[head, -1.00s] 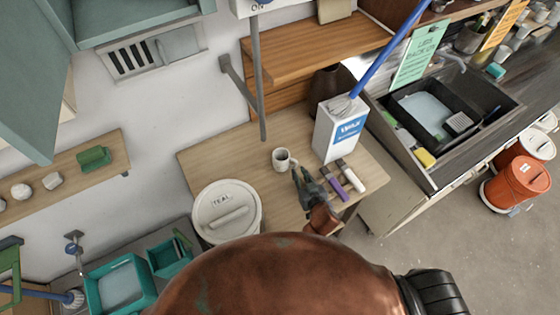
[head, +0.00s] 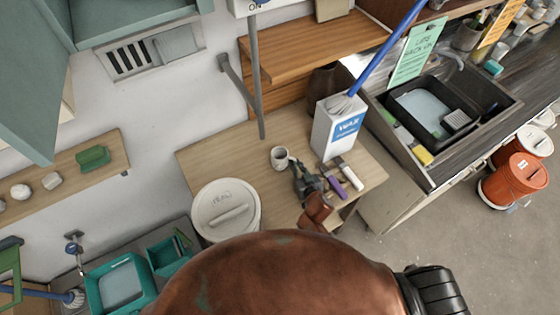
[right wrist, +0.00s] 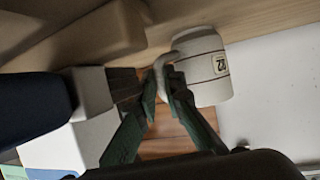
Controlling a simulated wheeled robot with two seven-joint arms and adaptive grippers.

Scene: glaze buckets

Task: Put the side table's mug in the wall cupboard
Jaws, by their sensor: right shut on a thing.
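The white mug (head: 279,160) is on the pale wooden side table (head: 225,150), with its handle toward my right gripper (head: 296,166). In the right wrist view the mug (right wrist: 204,68) shows dark bands and a small label. There the fingertips of my right gripper (right wrist: 165,80) are shut on the mug's handle. I cannot tell whether the mug's base touches the table. The teal-grey wall cupboard (head: 130,32) is at the upper left, with a panel that looks like its swung-out door (head: 25,100). My left gripper is not in view.
A white lidded TEAL bucket (head: 222,212) stands left of the gripper. A white carton (head: 335,135), a purple-handled tool (head: 334,186) and a white-handled tool (head: 350,176) are close on its right. A grey pipe (head: 257,85) rises behind the mug. The sink (head: 440,105) is at right.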

